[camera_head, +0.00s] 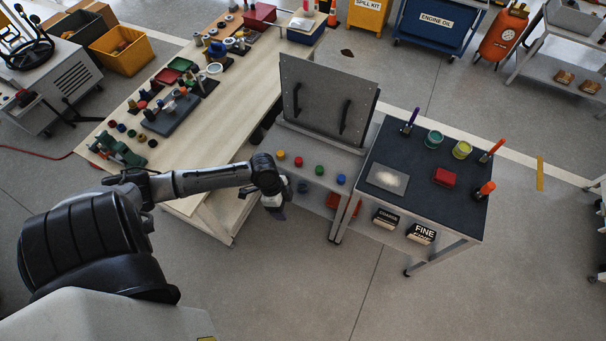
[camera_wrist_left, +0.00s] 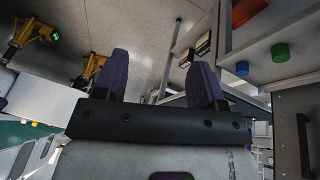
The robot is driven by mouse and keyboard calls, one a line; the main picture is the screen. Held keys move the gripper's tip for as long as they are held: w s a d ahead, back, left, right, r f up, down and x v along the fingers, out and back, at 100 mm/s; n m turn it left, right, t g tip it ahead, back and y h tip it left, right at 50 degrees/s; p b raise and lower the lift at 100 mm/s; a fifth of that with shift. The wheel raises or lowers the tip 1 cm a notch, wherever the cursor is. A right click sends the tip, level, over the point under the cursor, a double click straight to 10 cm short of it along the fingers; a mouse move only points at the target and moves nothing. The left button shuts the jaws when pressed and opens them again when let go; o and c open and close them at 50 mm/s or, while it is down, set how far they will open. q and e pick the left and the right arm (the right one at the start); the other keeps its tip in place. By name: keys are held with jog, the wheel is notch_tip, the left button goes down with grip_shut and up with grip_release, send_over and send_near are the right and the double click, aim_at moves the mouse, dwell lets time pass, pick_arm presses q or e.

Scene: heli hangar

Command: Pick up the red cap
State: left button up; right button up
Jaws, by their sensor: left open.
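The red cap (camera_head: 299,161) sits in a row on the grey shelf of the panel stand (camera_head: 320,158), between a yellow cap (camera_head: 281,155) and a green cap (camera_head: 319,170). A blue cap (camera_head: 341,179) is at the row's right end. My left gripper (camera_head: 276,208) hangs just in front of and left of the row, apart from the caps. In the left wrist view its two fingers (camera_wrist_left: 160,80) are spread with nothing between them. That view shows the blue cap (camera_wrist_left: 242,68) and green cap (camera_wrist_left: 280,52) at right; the red cap is not seen there.
An upright grey panel (camera_head: 327,100) with two black handles stands behind the caps. A cluttered wooden workbench (camera_head: 220,115) is at left. The floor in front is clear.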

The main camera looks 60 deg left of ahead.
pick_arm(q)
jog(key=w+a+f+t+b, duration=0.1)
jog(key=w+a+f+b, duration=0.55)
jog(key=a+b, duration=0.35)
jog(key=n+t+b, duration=0.2)
jog(key=t+b, duration=0.1)
jog(key=b, duration=0.6)
send_near(298, 160)
jog(key=x, duration=0.2)
jog(key=b+x, duration=0.1)
jog(key=x, duration=0.1)
jog(key=shift+w+d+r+b, duration=0.1)
jog(key=shift+w+d+b, duration=0.05)
jog(key=shift+w+b, duration=0.2)
jog(key=shift+w+d+f, duration=0.1)
jog(key=shift+w+f, duration=0.05)
jog(key=shift+f, duration=0.4)
jog(key=b+x, duration=0.2)
jog(key=x, duration=0.2)
jog(key=shift+f, duration=0.25)
jog(key=c, duration=1)
pick_arm(e)
notch_tip(298, 160, down, 26)
jog(key=shift+s+r, duration=0.15)
jog(key=shift+r, duration=0.05)
pick_arm(q)
jog(key=shift+r, duration=0.1)
